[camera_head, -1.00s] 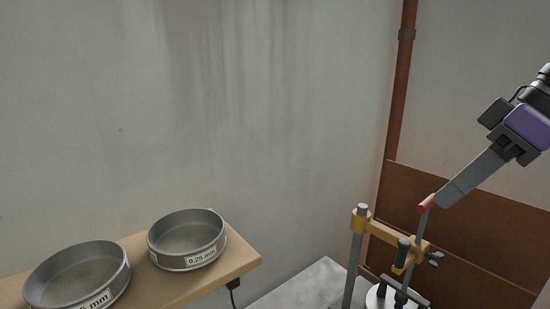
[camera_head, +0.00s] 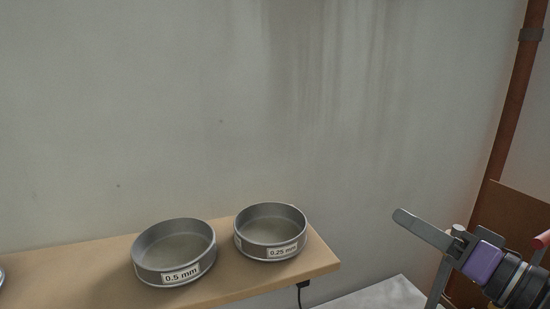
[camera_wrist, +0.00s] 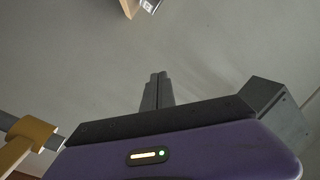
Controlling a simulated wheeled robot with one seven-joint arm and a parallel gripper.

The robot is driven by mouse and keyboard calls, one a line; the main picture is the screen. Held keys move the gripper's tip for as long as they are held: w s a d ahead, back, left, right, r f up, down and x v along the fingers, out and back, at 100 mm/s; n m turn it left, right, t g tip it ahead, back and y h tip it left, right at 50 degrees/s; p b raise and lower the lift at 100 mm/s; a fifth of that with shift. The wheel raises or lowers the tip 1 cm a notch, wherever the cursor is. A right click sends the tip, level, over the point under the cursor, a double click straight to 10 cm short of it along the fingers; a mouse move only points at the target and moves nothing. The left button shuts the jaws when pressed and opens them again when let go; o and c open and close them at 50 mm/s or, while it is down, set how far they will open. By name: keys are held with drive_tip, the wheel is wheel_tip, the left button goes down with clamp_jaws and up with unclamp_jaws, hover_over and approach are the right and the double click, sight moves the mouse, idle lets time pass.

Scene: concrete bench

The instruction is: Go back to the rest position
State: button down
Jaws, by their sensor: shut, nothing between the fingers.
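My gripper (camera_head: 398,216) is at the lower right of the head view, its grey fingers pointing up and left toward the wall. The fingers are closed together with nothing between them. In the wrist view the two dark fingertips (camera_wrist: 158,78) lie side by side in front of the plain wall. My gripper is apart from the shelf and the sieves, to the right of them. It partly hides the stand behind it.
A wooden shelf (camera_head: 75,280) holds the 0.5 mm sieve (camera_head: 180,268) and the 0.25 mm sieve (camera_head: 272,246). A brown pipe (camera_head: 508,120) runs up the wall.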

drive_tip(key=s+a+f+m+t+h, duration=0.1)
drive_tip(key=s+f+m+h, duration=0.3)
drive_tip(key=f, duration=0.6)
drive_tip(key=s+a+f+m+t+h, duration=0.1)
drive_tip(key=s+a+f+m+h, duration=0.15)
drive_tip(key=s+f+h, duration=0.6)
drive_tip(key=s+f+n+g+y, duration=0.2)
drive_tip(key=s+f, duration=0.7)
drive_tip(key=s, duration=0.4)
drive_tip(key=s+d+r+n+g, duration=0.1)
drive_tip(key=s+n, duration=0.5)
drive_tip(key=s, duration=0.7)
wheel_tip(320, 180, down, 7)
drive_tip(key=b, duration=0.7)
drive_tip(key=shift+y, duration=0.35)
drive_tip(key=shift+w, duration=0.1)
